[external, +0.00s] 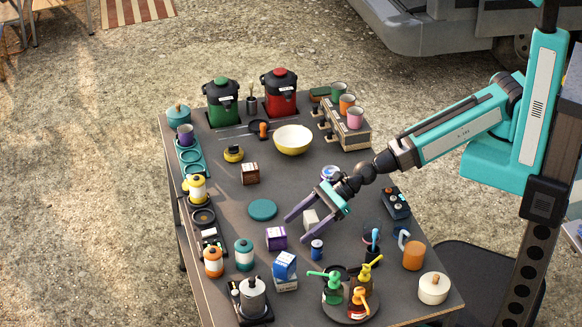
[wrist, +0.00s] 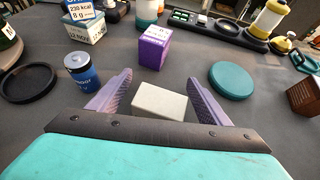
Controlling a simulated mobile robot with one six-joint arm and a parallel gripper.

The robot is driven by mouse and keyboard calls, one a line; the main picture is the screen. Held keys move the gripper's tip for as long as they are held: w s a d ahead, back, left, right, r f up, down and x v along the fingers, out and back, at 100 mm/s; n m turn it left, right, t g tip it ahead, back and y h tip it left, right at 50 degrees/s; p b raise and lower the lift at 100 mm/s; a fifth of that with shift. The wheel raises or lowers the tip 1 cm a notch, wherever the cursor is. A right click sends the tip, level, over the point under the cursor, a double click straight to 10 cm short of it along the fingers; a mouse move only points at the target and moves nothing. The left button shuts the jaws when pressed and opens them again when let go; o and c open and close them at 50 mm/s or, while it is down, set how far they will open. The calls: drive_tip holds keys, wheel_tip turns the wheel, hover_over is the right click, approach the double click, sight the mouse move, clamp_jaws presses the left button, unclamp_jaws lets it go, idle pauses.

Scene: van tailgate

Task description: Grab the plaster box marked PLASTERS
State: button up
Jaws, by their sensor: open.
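No box shows the word PLASTERS legibly. A plain white box (external: 310,217) lies on the table, and in the wrist view this white box (wrist: 160,102) shows between my two fingers. My gripper (external: 295,229) is open above the table, with its fingers either side of the white box; I cannot tell its height or any contact. My gripper's purple fingers also show in the wrist view (wrist: 159,78). A purple box (external: 276,238) with a white label stands just beyond the fingertips; it also shows in the wrist view (wrist: 154,47).
A blue-and-white box (external: 285,263) sits on a pale box. A teal disc (external: 262,210) and a brown box (external: 250,174) lie farther back. Sauce bottles (external: 359,300) stand at the front. Bare tabletop surrounds the teal disc.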

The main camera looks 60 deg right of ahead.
drive_tip(key=shift+c, duration=0.3)
drive_tip(key=c, duration=1)
wheel_tip(320, 180, up, 10)
drive_tip(key=p, duration=0.1)
drive_tip(key=shift+p, duration=0.4)
idle(0.3)
